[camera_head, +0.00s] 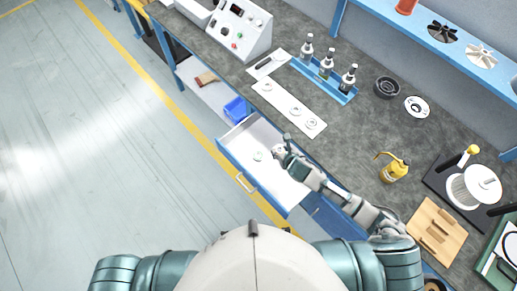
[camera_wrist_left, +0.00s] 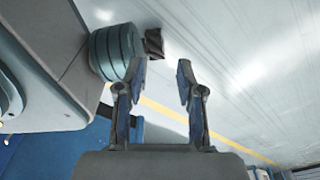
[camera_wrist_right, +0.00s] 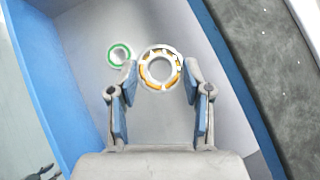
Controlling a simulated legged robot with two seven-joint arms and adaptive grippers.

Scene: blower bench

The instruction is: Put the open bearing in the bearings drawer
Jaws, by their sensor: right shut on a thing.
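The open bearing (camera_wrist_right: 147,68), a steel ring with an orange cage, is between the fingertips of my right gripper (camera_wrist_right: 160,80), which is shut on it. In the head view my right gripper (camera_head: 280,150) is over the pulled-out bearings drawer (camera_head: 272,177), white inside with a blue front. The bearing is hard to make out there. A green-sealed bearing (camera_wrist_right: 119,55) lies on the drawer floor, left of the open bearing in the right wrist view; it also shows in the head view (camera_head: 258,156). My left gripper (camera_wrist_left: 163,75) is open and empty, away from the bench.
A white mat (camera_head: 275,97) with several ring parts lies on the bench behind the drawer. A yellow oil can (camera_head: 394,170) stands to the right.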

